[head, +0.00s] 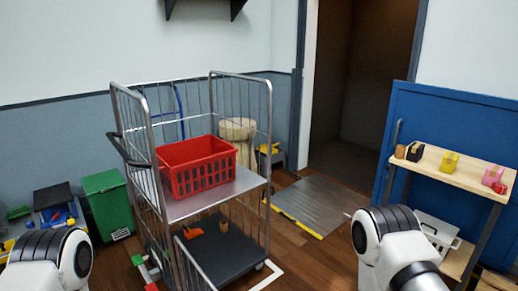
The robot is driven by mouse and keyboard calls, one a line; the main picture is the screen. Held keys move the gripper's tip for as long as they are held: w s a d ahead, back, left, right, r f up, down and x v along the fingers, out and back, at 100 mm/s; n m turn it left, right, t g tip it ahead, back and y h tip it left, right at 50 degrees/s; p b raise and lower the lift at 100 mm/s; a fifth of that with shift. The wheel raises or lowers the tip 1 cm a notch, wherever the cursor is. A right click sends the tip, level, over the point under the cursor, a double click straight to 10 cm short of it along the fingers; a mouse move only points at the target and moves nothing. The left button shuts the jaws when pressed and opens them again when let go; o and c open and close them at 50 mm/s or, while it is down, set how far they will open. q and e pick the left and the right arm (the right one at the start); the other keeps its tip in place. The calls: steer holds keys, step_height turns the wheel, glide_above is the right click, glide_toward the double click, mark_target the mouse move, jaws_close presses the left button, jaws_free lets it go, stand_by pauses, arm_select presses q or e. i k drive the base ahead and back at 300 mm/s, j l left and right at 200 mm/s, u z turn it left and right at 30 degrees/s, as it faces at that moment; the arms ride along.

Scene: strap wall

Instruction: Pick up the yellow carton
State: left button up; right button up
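A small yellow object (449,161) stands on the top board of the wooden shelf at the right; it is too small to tell if it is the yellow carton. Other yellow bits (269,149) show low by the wall behind the cage trolley, partly hidden by its bars. Only white and black rounded parts of my two arms show, at the bottom left and bottom right. Neither gripper is in view.
A wire cage trolley (268,120) holds a red basket (197,166). The wooden shelf (430,163) also bears a black item (414,151) and a pink item (492,175). A green bin (107,203) stands left. A grey floor plate (310,205) lies before the doorway.

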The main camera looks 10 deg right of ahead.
mark_target(449, 161)
steer(key=i+l+u, duration=0.2)
steer(key=l+u, duration=0.2)
steer(key=l, duration=0.2)
steer(key=i+l+u, duration=0.1)
steer(key=l+u, duration=0.3)
steer(key=l, duration=0.2)
steer(key=l+u, duration=0.4)
steer(key=l, duration=0.25)
steer(key=l+u, duration=0.4)
steer(key=l, duration=0.3)
steer(key=l+z, duration=0.2)
steer(key=l, duration=0.15)
steer(key=i+l+z, duration=0.2)
steer(key=l, duration=0.15)
steer(key=l+z, duration=0.2)
steer(key=l, duration=0.2)
steer(key=i+l+z, duration=0.2)
steer(key=k+l, duration=0.05)
steer(key=l, duration=0.05)
